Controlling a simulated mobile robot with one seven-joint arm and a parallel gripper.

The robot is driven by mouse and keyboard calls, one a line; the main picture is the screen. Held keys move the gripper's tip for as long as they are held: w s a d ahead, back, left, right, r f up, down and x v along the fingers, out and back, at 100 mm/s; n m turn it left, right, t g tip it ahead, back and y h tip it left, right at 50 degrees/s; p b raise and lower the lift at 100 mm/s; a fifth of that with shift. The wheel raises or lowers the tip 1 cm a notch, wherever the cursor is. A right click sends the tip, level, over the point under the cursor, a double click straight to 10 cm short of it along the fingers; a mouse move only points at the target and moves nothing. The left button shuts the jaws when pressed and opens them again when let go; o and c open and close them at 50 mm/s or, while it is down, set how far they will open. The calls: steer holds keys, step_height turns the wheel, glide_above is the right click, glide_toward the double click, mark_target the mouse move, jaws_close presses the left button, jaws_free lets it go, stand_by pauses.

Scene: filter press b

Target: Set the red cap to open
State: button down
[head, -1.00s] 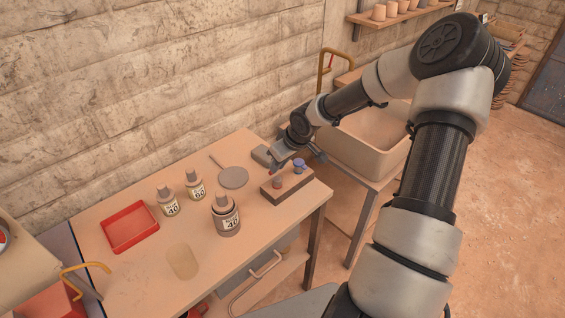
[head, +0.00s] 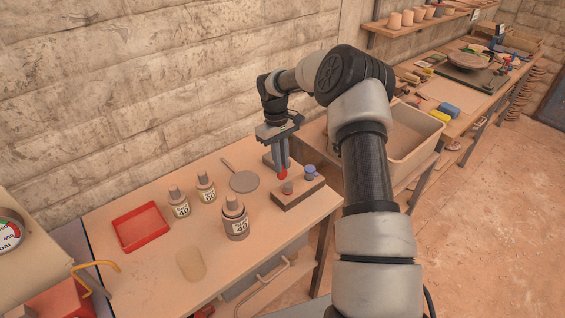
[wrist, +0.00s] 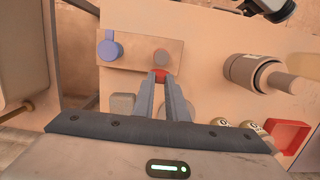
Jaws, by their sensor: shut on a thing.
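The red cap (head: 283,175) is between my fingertips in the head view, above and just behind the bare grey-brown post (head: 288,187) on a brown block (head: 302,196). My gripper (head: 283,168) points down and is shut on the red cap. In the wrist view, a red part of the cap (wrist: 160,76) shows between the fingertips, beside the round post top (wrist: 161,57). I cannot tell whether cap and post touch. A blue cap (head: 310,170) with a side tab sits on the same block, also seen in the wrist view (wrist: 110,48).
A grey disc (head: 244,181) lies left of the block. Several labelled bottles, including a larger one (head: 235,222), and a red tray (head: 142,227) stand farther left on the table. A sink basin (head: 412,135) is to the right. The front middle of the table is mostly clear.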

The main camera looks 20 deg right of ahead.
steer(key=shift+f, duration=0.1)
steer(key=c, duration=1.8)
jaws_free()
steer(key=shift+o, duration=0.2)
step_height(320, 180, up, 17)
steer(key=w+a, duration=0.1)
steer(key=w, duration=0.1)
steer(key=shift+b, duration=0.4)
steer(key=shift+w, duration=0.1)
